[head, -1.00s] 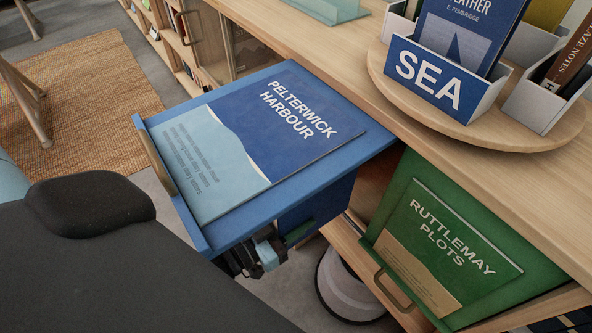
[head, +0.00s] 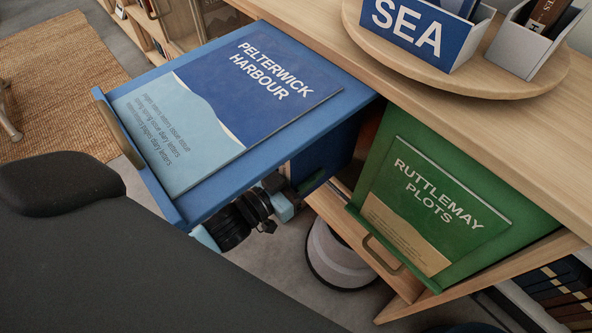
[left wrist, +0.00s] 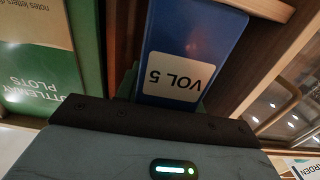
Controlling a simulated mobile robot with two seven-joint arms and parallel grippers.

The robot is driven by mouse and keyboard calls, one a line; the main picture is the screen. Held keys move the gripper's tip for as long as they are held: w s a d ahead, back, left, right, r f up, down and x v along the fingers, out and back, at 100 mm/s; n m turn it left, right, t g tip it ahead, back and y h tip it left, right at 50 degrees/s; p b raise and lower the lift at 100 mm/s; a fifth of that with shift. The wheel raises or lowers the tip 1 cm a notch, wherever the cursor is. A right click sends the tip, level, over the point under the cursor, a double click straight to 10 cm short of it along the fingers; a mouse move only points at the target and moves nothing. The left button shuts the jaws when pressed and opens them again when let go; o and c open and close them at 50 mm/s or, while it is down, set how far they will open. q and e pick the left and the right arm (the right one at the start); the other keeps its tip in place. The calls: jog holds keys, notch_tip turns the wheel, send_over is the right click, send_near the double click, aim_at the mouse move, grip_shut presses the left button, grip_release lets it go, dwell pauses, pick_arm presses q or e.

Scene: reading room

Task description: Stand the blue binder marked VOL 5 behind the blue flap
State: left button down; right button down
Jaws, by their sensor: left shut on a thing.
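The blue flap (head: 165,195) is lifted out level, with a PELTERWICK HARBOUR cover on its top. My left gripper (head: 300,190) is beneath it, shut on the blue binder (head: 334,158), partly hidden by the flap in the head view. The left wrist view shows the binder (left wrist: 192,35) in my left gripper (left wrist: 165,100), its VOL 5 label upside down in the picture. The binder is at the opening under the flap; how deep it reaches inside is hidden. My right gripper is not in view.
A green flap (head: 522,222) with a RUTTLEMAY PLOTS cover hangs slanted to the right. A round turntable (head: 500,88) with book boxes stands on the wooden top. A pale round object (head: 340,262) is on the floor below. A wooden cabinet edge (left wrist: 262,8) borders the binder.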

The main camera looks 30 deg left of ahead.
pick_arm(q)
jog(key=shift+b+x, duration=0.35)
jog(key=shift+x, duration=0.75)
jog(key=shift+b+x, duration=0.55)
jog(key=shift+x, duration=0.8)
jog(key=shift+f+b+x, duration=0.15)
jog(key=shift+x, duration=1.2)
jog(key=shift+f+b+x, duration=0.15)
jog(key=shift+x, duration=1.2)
jog(key=shift+f+b+x, duration=0.2)
jog(key=shift+b+x, duration=0.3)
jog(key=shift+x, duration=1.65)
jog(key=shift+w+d, duration=0.1)
jog(key=shift+w, duration=0.15)
